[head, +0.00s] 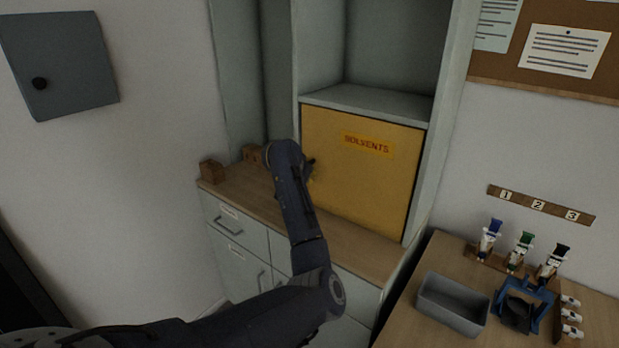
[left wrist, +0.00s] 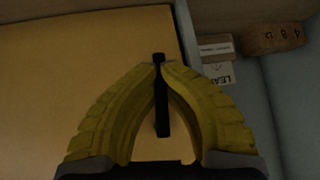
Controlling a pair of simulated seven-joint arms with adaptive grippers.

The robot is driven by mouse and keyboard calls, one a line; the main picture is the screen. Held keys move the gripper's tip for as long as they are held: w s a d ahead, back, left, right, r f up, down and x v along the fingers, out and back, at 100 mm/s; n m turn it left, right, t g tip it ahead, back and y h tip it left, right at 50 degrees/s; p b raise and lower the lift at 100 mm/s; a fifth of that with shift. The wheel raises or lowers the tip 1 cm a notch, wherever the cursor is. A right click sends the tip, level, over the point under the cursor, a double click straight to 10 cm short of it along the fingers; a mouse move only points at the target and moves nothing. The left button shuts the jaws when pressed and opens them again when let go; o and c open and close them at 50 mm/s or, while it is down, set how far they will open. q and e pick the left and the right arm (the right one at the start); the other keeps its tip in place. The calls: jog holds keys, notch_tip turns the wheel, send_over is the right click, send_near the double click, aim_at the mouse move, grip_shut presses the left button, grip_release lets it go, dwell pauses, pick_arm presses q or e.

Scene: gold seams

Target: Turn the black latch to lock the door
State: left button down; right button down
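The yellow cabinet door (head: 360,180) marked SOLVENTS is closed flush in its frame in the head view. It also fills the left part of the left wrist view (left wrist: 70,80). The black latch (left wrist: 162,115) is a thin bar near the door's edge, upright in the left wrist view. My left gripper (left wrist: 161,68) has its yellow fingertips drawn together with the latch between them. In the head view my left arm reaches to the door's left edge and hides most of the latch and the fingers. My right gripper is not in view.
Small wooden blocks (head: 211,171) stand on the wooden counter left of the door. A side bench at right holds a grey tray (head: 452,304), a blue stand (head: 524,305) and several capped bottles. A grey wall box (head: 60,65) hangs at upper left. An open shelf is above the door.

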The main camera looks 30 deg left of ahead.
pick_arm(q)
jog(key=shift+w+d+r+n+h, duration=0.15)
jog(key=shift+d+r+n+h, duration=0.15)
jog(key=shift+d+h, duration=0.25)
jog(key=shift+a, duration=0.1)
jog(key=c, duration=1.8)
grip_release()
jog(key=o, duration=0.4)
jog(key=shift+f, duration=0.2)
jog(key=shift+c, duration=0.2)
jog(key=v, duration=1.2)
jog(key=shift+r, duration=0.1)
jog(key=shift+a, duration=0.1)
